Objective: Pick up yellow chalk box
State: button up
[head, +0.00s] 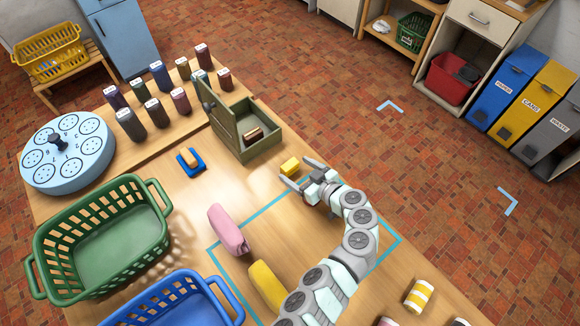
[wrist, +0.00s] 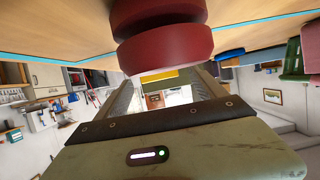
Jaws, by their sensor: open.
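The small yellow chalk box (head: 290,166) lies on the wooden table in front of the open green wooden box (head: 258,140). My gripper (head: 301,174) is open, with its fingertips close to the chalk box on its lower right side. In the wrist view, a yellow face of the chalk box (wrist: 163,76) shows ahead between the two fingers of my gripper (wrist: 165,92). A dark red rounded part in front covers its upper portion. I cannot tell whether the fingers touch the box.
A blue-and-tan brush-like item (head: 190,161) lies to the left. A pink pouch (head: 228,230) and a yellow pouch (head: 267,286) lie below. A green basket (head: 95,235) and a blue basket (head: 180,300) stand lower left. Several dark canisters (head: 131,126) stand behind.

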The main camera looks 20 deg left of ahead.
aim_at(293, 168)
jog(key=shift+x, duration=2.4)
jog(key=shift+d+f, duration=0.1)
jog(key=shift+f, duration=0.1)
jog(key=shift+c, duration=0.2)
jog(key=c, duration=1.4)
jog(key=shift+r, duration=0.1)
